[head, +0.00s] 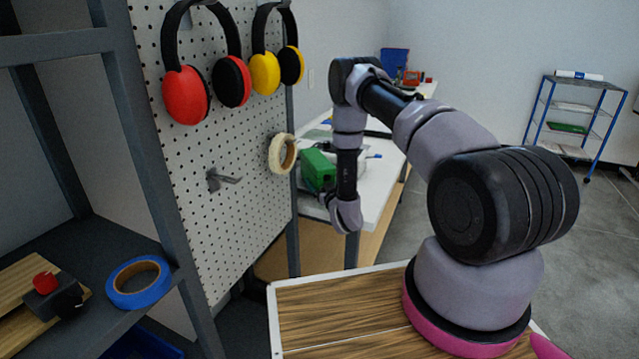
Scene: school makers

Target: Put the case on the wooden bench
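A green box-like thing (318,168), possibly the case, is above or on the white-topped table beyond the pegboard, just left of my arm's last links. A wood-grained top with a pale rim (340,310), likely the wooden bench, lies in the lower middle, partly covered by my arm. My arm reaches forward and bends down, ending around my gripper (328,200), just below the green thing. The fingers are small and mostly hidden. I cannot tell whether they touch or hold the green thing.
A pegboard (225,200) on a dark frame stands at the left, holding red and yellow earmuffs (186,95) (265,73) and a tape roll (282,154). Blue tape (138,282) lies on a dark shelf. A blue-framed rack (575,110) stands far right, with open floor before it.

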